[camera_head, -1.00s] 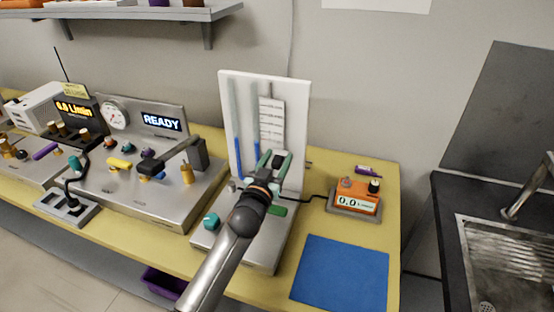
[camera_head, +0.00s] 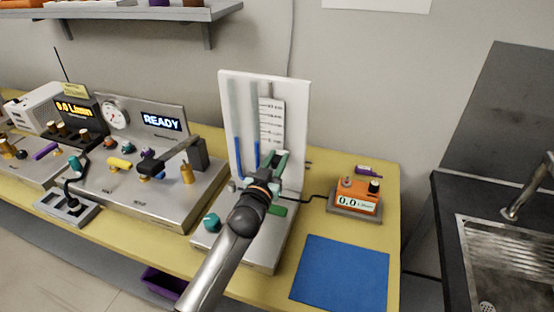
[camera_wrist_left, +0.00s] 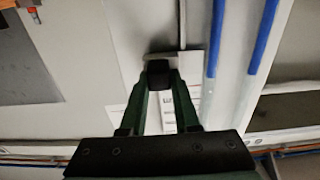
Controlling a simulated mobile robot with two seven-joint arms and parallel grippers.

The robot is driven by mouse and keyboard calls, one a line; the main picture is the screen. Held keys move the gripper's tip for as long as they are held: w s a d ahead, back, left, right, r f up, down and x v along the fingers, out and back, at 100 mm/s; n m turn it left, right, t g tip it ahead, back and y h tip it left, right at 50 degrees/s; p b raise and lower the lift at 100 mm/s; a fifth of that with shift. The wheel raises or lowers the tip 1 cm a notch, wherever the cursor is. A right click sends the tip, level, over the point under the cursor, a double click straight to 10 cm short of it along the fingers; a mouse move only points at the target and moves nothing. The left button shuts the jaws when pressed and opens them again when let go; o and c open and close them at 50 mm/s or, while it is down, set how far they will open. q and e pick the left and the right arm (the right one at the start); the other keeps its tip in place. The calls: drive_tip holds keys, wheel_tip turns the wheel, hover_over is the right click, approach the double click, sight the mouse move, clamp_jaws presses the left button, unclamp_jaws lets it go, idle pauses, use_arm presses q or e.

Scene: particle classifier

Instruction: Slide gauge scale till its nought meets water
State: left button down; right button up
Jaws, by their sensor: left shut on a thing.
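The gauge is a white upright board (camera_head: 296,110) with two clear tubes holding blue water (camera_head: 238,160); the blue columns also show in the left wrist view (camera_wrist_left: 262,40). A white scale (camera_head: 271,122) with black marks stands right of the tubes. My left gripper (camera_head: 272,165) is in front of the board at the scale's lower end. In the left wrist view my left gripper (camera_wrist_left: 160,85) is shut on a dark knob (camera_wrist_left: 159,74) at the scale (camera_wrist_left: 168,110). The gripper hides the scale's lower end and nought mark. My right gripper is in neither view.
A teal knob (camera_head: 211,222) sits on the gauge's metal base. An orange meter (camera_head: 358,197) reading 0.0 and a blue mat (camera_head: 341,272) lie to the right. A metal panel with a READY display (camera_head: 161,122) stands left. A sink (camera_head: 510,265) is at far right.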

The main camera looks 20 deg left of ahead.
use_arm(q)
drive_tip(key=shift+f, duration=0.1)
idle(0.5)
drive_tip(key=shift+f+b, duration=0.55)
drive_tip(key=shift+f, duration=0.2)
drive_tip(key=shift+r, duration=0.1)
drive_tip(key=c, duration=0.6)
unclamp_jaws()
drive_tip(key=shift+c, duration=0.2)
drive_tip(key=shift+s, duration=0.15)
drive_tip(key=s, duration=1.2)
drive_tip(key=shift+a, duration=0.25)
drive_tip(key=shift+s, duration=0.1)
